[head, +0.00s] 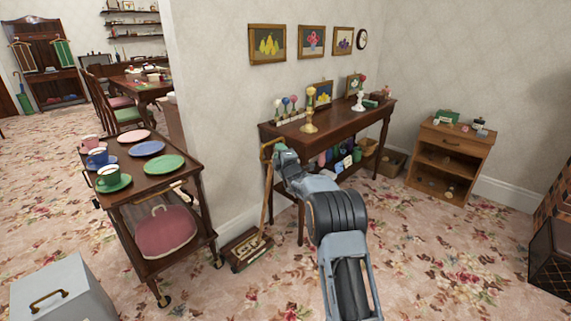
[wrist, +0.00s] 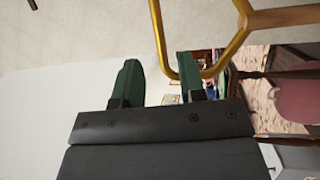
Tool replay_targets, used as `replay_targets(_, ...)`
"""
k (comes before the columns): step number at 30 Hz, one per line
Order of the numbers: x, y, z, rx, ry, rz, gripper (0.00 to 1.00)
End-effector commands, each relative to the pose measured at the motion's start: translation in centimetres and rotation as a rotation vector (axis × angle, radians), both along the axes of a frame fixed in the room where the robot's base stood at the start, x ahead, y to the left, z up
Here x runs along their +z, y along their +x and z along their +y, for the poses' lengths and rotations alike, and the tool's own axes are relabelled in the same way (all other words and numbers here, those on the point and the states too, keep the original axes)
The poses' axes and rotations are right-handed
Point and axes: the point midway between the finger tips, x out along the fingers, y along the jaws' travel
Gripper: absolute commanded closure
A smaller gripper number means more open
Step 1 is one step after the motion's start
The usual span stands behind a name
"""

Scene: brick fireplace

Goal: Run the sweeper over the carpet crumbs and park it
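The carpet sweeper (head: 247,247) is a low brown box on the carpet (head: 440,255), beside the wall end. Its long wooden handle (head: 266,195) stands up, leaning slightly, with a grip at the top. My gripper (head: 275,150) is at that top grip. In the wrist view my gripper's two green fingers (wrist: 158,82) are spread apart. The yellow-brown looped grip (wrist: 240,40) runs across and beside the right finger; the gap between the fingers looks mostly empty. I cannot tell whether that finger touches the grip. Crumbs cannot be told from the flowered carpet pattern.
A tea trolley (head: 140,188) with cups and plates stands left of the sweeper. A dark side table (head: 345,122) is behind my arm, and a small cabinet (head: 449,155) is right of it. A grey box (head: 75,290) sits front left. Open carpet lies at right.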

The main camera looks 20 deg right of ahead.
Motion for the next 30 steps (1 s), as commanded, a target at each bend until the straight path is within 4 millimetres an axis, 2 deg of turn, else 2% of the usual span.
replay_targets(6, -0.5, -3.1, -0.3, -0.001, 0.0, 0.001, 0.63)
replay_targets(12, -0.8, -5.0, -0.5, 0.0, -0.001, -0.001, 0.63)
replay_targets(18, -1.0, -5.7, -0.5, 0.0, -0.001, -0.001, 0.63)
replay_targets(30, -1.0, -5.8, -0.5, 0.001, -0.001, -0.001, 0.63)
